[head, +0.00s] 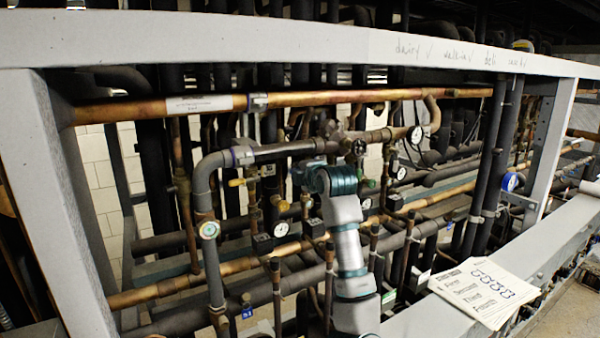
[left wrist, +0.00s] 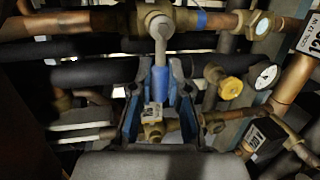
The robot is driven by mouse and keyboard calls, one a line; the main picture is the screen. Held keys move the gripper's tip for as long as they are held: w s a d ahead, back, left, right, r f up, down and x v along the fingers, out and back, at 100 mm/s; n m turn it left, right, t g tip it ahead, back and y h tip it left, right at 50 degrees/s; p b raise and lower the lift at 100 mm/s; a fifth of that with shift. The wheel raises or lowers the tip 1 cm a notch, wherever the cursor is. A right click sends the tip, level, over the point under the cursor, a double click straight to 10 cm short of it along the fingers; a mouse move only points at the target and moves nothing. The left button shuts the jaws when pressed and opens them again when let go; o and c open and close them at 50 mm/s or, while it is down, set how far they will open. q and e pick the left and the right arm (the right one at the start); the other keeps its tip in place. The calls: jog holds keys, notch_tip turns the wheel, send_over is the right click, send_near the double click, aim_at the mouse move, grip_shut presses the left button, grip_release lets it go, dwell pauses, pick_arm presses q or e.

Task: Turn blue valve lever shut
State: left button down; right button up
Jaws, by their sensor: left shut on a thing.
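In the left wrist view, the blue valve lever (left wrist: 160,82) has a grey metal stem and a blue sleeve. The stem hangs down from a pivot on a valve body (left wrist: 158,14) in a copper pipe, and it lies across that pipe's line. My left gripper (left wrist: 161,100) has its two fingers on either side of the blue sleeve and is shut on it. In the head view, my left gripper (head: 300,175) is a dark shape among the pipes, left of my teal wrist joint; the lever cannot be made out there. My right gripper is not in view.
A yellow knob (left wrist: 230,88) and a white-faced gauge (left wrist: 266,77) lie right of the fingers. A white beam (head: 300,40) crosses above. A paper booklet (head: 485,290) lies at right.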

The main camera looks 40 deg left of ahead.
pick_arm(q)
jog(key=shift+f, duration=0.1)
jog(key=c, duration=1.1)
grip_release()
jog(key=shift+a, duration=0.1)
jog(key=shift+w+a+f, duration=0.1)
jog(key=shift+a, duration=0.15)
jog(key=shift+v, duration=5.8)
jog(key=shift+f, duration=0.1)
jog(key=shift+d, duration=0.1)
